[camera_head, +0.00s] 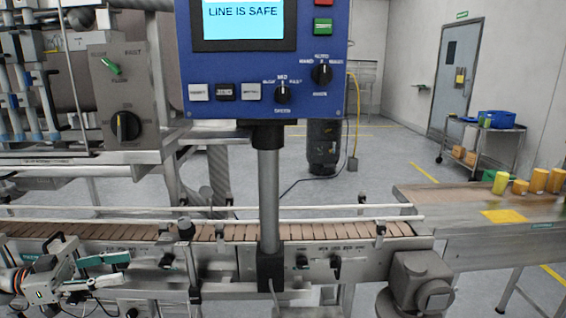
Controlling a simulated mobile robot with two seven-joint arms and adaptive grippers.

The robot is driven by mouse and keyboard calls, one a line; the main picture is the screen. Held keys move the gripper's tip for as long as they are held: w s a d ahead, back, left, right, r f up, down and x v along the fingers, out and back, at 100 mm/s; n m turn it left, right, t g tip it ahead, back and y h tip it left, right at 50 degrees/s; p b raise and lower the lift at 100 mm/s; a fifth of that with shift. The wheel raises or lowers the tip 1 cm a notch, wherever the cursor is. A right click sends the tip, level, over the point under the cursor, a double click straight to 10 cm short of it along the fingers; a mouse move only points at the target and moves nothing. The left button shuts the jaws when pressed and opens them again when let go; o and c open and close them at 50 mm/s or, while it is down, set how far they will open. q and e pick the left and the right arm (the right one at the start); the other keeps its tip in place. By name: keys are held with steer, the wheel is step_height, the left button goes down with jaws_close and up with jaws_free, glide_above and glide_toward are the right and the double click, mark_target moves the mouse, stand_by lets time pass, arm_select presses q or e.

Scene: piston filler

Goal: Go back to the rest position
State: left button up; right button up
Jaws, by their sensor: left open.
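My left gripper (120,268) is at the lower left of the head view, with its two green-tipped fingers pointing right. The fingers are apart and nothing shows between them. It is in front of the near side of the conveyor (222,232), apart from the blue control panel (262,105). The panel's screen (240,15) reads "LINE IS SAFE". My right gripper is not in view.
The panel's post (268,190) stands at the conveyor's middle. A grey box (125,95) with a green switch and a black knob is at the left. A table (470,212) with yellow containers (538,180) is at the right. A cart (485,145) stands behind.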

arm_select(q)
steer(key=s+d+f+n+t+y+p, duration=0.15)
steer(key=d+f+t, duration=0.25)
steer(key=d+f, duration=0.6)
steer(key=s+d+f+n+t+y, duration=0.25)
steer(key=d+f, duration=0.45)
steer(key=d, duration=0.5)
steer(key=s+a+f+n+g+y, duration=0.1)
steer(key=s+f+n+y, duration=0.5)
steer(key=s+f, duration=1.1)
steer(key=s+a+y, duration=0.1)
steer(key=y, duration=0.3)
steer(key=shift+s+a+n+y+p, duration=0.3)
steer(key=shift+s+y+p, duration=0.1)
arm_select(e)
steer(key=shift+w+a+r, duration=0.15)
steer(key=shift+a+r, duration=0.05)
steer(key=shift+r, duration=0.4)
arm_select(q)
steer(key=shift+g, duration=0.25)
